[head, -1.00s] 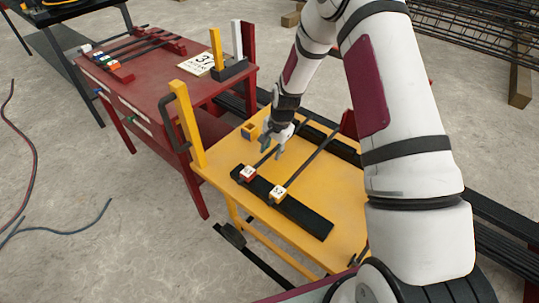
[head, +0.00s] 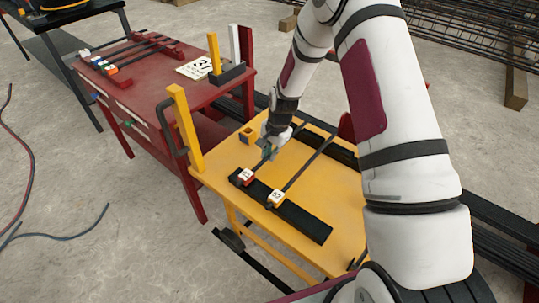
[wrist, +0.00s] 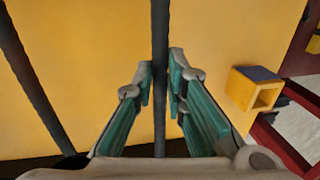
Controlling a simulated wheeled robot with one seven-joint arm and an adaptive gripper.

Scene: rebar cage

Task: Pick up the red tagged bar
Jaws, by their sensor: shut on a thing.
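The red tagged bar (head: 261,163) is a thin dark bar with a red, white-topped tag (head: 244,176) at its near end. It lies across the yellow table (head: 225,168), its tagged end at the black support strip (head: 305,222). My gripper (head: 268,148) is low over the table and shut on this bar, a little way behind the tag. In the wrist view the bar (wrist: 160,45) runs between my gripper's two green-padded fingers (wrist: 160,85). The tag is not in the wrist view.
A second bar with a yellow, white-topped tag (head: 276,197) lies parallel to the right, also in the wrist view (wrist: 32,80). A small yellow hollow block (head: 247,134) is left of my gripper. A red table (head: 145,82) with several tagged bars stands behind left.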

